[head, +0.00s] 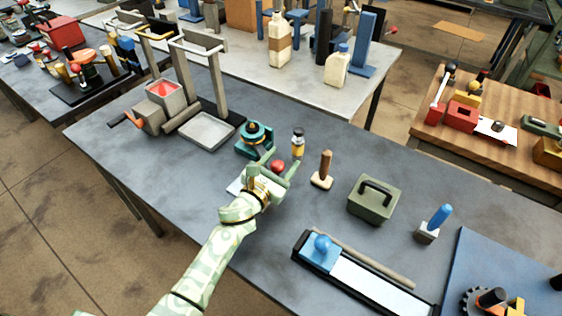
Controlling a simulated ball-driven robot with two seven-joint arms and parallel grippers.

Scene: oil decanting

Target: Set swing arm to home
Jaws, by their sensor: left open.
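My left gripper (279,167) reaches in from the lower left over the middle of the grey table. Its fingers are spread, with a round red knob (278,165) showing between or just beyond them; I cannot tell if they touch it. A pale flat plate (236,187) shows partly beneath my gripper and wrist. A teal device with a round top (254,138) stands just beyond the gripper. A small bottle with amber contents (298,145) is upright to the right of it. I cannot make out for certain which part is the swing arm. My right gripper is out of view.
A grey frame with a red-lined hopper (166,92) and a shallow tray (207,131) stand at the left. A wooden-handled tool (322,170), a green lidded box (375,199) and a long black-framed unit (366,281) lie to the right. The left front of the table is clear.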

